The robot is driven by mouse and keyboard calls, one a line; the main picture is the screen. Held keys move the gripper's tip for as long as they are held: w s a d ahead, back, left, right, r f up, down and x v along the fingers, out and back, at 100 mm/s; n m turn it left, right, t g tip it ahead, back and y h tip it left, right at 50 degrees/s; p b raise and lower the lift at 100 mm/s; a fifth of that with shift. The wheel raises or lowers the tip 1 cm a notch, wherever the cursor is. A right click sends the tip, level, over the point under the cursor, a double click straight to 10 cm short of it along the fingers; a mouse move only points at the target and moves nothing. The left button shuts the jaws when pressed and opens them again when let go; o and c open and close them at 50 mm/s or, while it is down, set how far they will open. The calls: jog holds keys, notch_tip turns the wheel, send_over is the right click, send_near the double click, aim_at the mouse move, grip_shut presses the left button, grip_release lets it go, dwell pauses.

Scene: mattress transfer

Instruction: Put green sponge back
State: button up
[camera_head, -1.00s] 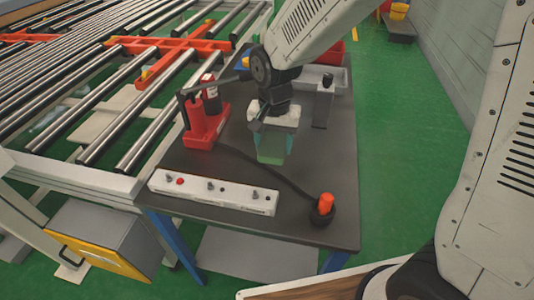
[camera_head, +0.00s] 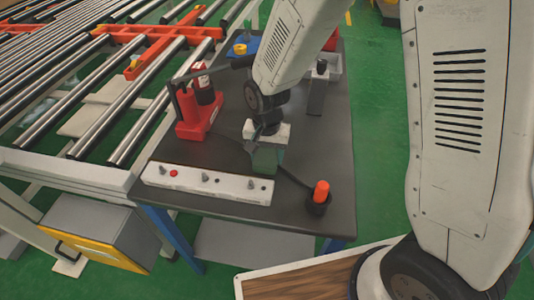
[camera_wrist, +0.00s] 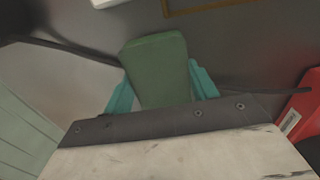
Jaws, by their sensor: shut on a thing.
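The green sponge (camera_wrist: 157,68) is held between the teal fingers of my gripper (camera_wrist: 160,88) in the wrist view. In the head view my gripper (camera_head: 265,160) points down over the dark table, just behind the white switch strip, with the green sponge (camera_head: 265,158) at its tip. I cannot tell whether the sponge touches the table top. In the wrist view the dark table surface lies beyond the sponge.
The dark table (camera_head: 225,150) holds a white switch strip (camera_head: 208,184) at the front, a red stand (camera_head: 198,118) at left, and an orange-topped black holder (camera_head: 319,195) at right. A black cable crosses the table. Rollers (camera_head: 70,90) lie at left.

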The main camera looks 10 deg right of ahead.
aim_at(267, 155)
jog(key=shift+f, duration=0.1)
jog(key=o, duration=0.9)
jog(key=shift+o, duration=0.2)
notch_tip(267, 155, up, 12)
jog(key=shift+r, duration=0.2)
jog(key=s+d+r+n, duration=0.2)
jog(key=s+d+r, duration=0.5)
jog(key=s, duration=0.3)
jog(key=s+d+r+n+t, duration=0.1)
jog(key=s+d+r+n, duration=0.1)
jog(key=s+d+r, duration=0.5)
jog(key=s+d, duration=0.2)
jog(key=s, duration=0.2)
jog(key=shift+s, duration=0.3)
jog(key=shift+d, duration=0.1)
